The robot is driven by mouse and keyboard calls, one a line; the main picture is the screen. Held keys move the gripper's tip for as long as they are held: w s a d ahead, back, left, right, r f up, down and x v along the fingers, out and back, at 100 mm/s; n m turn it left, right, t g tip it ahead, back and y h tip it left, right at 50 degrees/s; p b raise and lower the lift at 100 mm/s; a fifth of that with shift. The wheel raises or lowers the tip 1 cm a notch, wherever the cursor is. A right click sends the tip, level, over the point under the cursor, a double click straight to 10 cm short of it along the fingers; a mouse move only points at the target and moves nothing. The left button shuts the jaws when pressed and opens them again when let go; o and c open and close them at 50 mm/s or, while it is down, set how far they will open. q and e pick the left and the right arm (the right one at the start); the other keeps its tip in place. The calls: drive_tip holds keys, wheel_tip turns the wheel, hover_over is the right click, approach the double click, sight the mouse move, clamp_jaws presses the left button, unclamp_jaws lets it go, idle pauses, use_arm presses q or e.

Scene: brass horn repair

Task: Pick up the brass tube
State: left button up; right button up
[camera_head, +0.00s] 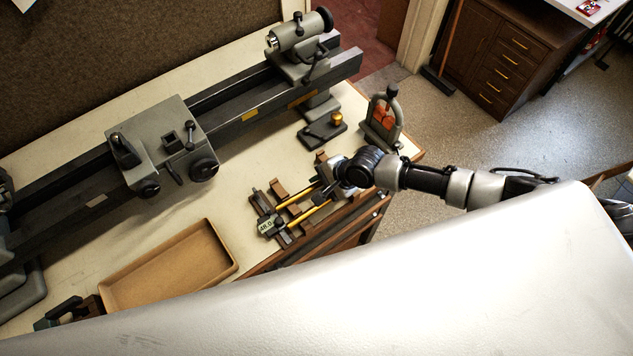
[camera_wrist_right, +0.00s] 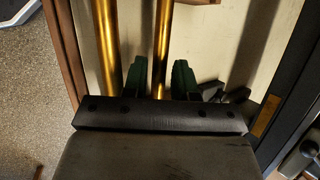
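Two brass tubes lie side by side across a low rack with wooden rests (camera_head: 278,188) near the bench's front edge. One brass tube (camera_head: 294,198) is on the upper side in the head view, the other (camera_head: 308,217) nearer the front edge. My right gripper (camera_head: 325,191) is over the right part of the rack. In the right wrist view its two green fingers (camera_wrist_right: 160,82) are apart, with one brass tube (camera_wrist_right: 163,45) between them and visible gaps. The other brass tube (camera_wrist_right: 107,45) lies outside the left finger. My left gripper is not in view.
A grey lathe (camera_head: 235,110) runs along the back of the bench. A small device with a numeric display (camera_head: 267,226) sits at the rack's left end. An empty brown tray (camera_head: 170,265) lies left. A grey arched stand (camera_head: 383,118) stands near the right corner.

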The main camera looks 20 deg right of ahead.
drive_tip(key=shift+w+a+f, duration=0.1)
drive_tip(key=shift+f, duration=0.05)
clamp_jaws()
